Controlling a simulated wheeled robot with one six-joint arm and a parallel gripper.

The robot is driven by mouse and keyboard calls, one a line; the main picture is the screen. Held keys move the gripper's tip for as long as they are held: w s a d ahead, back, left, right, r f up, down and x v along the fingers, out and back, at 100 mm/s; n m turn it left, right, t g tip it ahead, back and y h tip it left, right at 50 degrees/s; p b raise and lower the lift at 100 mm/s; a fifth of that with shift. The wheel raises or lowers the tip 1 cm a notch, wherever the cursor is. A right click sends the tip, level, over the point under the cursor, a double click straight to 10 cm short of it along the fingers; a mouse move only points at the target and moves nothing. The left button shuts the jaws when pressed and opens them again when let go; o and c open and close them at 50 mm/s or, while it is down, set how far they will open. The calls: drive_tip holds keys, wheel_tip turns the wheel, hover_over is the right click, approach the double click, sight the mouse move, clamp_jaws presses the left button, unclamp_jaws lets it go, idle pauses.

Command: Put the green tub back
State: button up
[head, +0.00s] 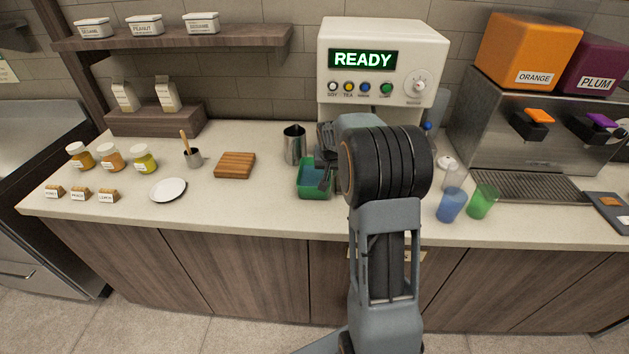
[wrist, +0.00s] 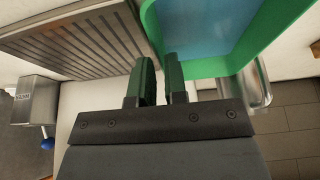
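The green tub (head: 314,192) is open-topped and upright, with a bluish inside. In the head view it is at the front of the machine, left of my arm. I cannot tell whether its base touches the counter. In the wrist view the tub (wrist: 212,76) fills the upper right. My gripper (head: 326,170) is at the tub's right side. In the wrist view my gripper (wrist: 161,68) has its two fingers close together, one on each side of the tub's near wall, and looks shut on it. The fingertips' contact is partly hidden.
The white machine (head: 336,36) reads READY. A metal pitcher (head: 294,145) stands behind the tub, and a wooden board (head: 236,165) lies left. Blue (head: 451,206) and green (head: 483,202) cups stand right of my arm.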

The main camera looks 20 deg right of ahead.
sight(315, 178)
drive_tip(key=shift+p+x, duration=0.55)
drive_tip(key=shift+x, duration=2)
drive_tip(key=shift+a, duration=0.1)
drive_tip(key=shift+c, duration=0.4)
clamp_jaws()
drive_tip(key=shift+s, duration=0.1)
drive_tip(key=shift+r, duration=0.1)
